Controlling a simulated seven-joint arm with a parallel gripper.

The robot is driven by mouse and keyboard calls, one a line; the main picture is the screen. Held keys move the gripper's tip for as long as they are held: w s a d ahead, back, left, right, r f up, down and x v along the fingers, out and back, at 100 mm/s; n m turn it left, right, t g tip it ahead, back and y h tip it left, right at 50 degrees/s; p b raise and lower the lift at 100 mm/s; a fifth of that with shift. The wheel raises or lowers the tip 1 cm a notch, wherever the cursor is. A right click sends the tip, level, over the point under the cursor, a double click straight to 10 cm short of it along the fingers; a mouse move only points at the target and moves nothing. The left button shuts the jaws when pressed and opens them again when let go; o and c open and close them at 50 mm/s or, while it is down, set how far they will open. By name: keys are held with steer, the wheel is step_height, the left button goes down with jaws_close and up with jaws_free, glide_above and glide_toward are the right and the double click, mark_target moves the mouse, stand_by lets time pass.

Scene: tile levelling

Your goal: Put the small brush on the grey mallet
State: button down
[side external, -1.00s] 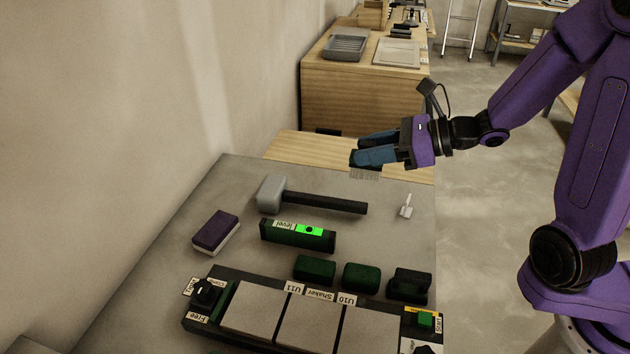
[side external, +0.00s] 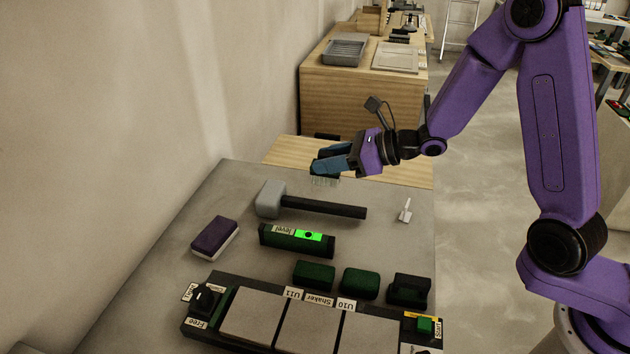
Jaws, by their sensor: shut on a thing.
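The grey mallet (side external: 270,198) lies on the table, its grey head at the left and its dark handle (side external: 335,209) reaching right. My gripper (side external: 328,165) is shut on the small brush (side external: 325,182) and holds it in the air, above and behind the mallet's handle in the picture. The brush's bristles point down and show below the blue fingers. The rest of the brush is mostly hidden by the fingers. The brush looks apart from the mallet.
A green level (side external: 297,240) lies in front of the mallet, and a purple-and-white block (side external: 214,238) at its left. A small white-bladed tool (side external: 405,211) lies right. Green blocks (side external: 314,275) and a tile fixture (side external: 308,325) fill the front.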

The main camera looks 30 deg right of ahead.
steer(key=w+f, duration=0.1)
steer(key=f, duration=0.1)
steer(key=w+a+f, duration=0.1)
steer(key=w+f, duration=0.1)
steer(key=shift+w+a+f, duration=0.1)
steer(key=shift+w+a, duration=0.05)
steer(key=shift+w+f, duration=0.1)
steer(key=shift+f, duration=1.55)
steer(key=shift+f, duration=0.15)
steer(key=c, duration=0.7)
jaws_free()
steer(key=shift+c, duration=0.2)
